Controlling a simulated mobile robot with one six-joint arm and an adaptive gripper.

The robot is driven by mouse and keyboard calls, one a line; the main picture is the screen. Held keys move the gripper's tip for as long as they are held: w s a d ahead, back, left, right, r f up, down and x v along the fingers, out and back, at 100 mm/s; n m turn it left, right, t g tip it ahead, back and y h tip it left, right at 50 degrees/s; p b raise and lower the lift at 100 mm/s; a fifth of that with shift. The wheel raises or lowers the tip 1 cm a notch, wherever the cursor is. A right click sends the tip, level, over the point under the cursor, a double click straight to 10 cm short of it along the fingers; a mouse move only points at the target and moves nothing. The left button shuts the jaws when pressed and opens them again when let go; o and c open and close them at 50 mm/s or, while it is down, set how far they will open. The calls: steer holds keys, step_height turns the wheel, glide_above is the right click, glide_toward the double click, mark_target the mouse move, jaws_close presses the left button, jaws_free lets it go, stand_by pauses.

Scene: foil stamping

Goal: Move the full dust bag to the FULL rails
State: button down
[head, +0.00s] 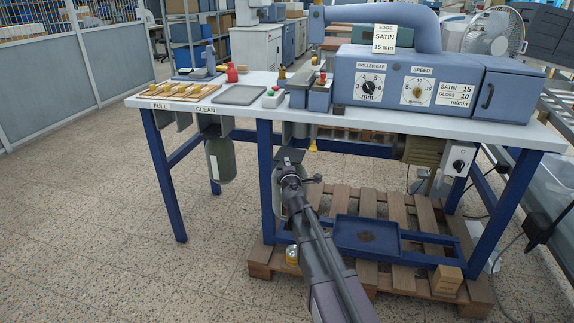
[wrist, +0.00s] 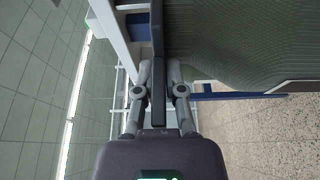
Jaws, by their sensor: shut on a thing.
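My gripper (head: 289,160) is under the table's front edge, right of the middle leg. In the wrist view its fingers (wrist: 159,68) are shut on a dark flat part at the edge of a grey-green dust bag (wrist: 240,40). The bag fills the upper right of that view. In the head view my arm hides most of the held bag (head: 281,190). The FULL rails (head: 182,121) are under the table's left end, below the FULL label (head: 160,107), with no bag seen hanging there. Another green bag (head: 220,160) hangs below the CLEAN label (head: 205,109).
Blue table legs (head: 164,175) and the middle leg (head: 265,180) stand near the bags. A wooden pallet (head: 400,207) with a blue tray (head: 366,236) lies under the right half. The floor (head: 90,220) at the front left is clear.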

steer(key=shift+s, duration=0.15)
steer(key=s+a, duration=0.2)
steer(key=s, duration=0.5)
steer(key=s+a, duration=0.3)
steer(key=s, duration=0.5)
stand_by(3.0)
steer(key=shift+w, duration=0.15)
stand_by(0.5)
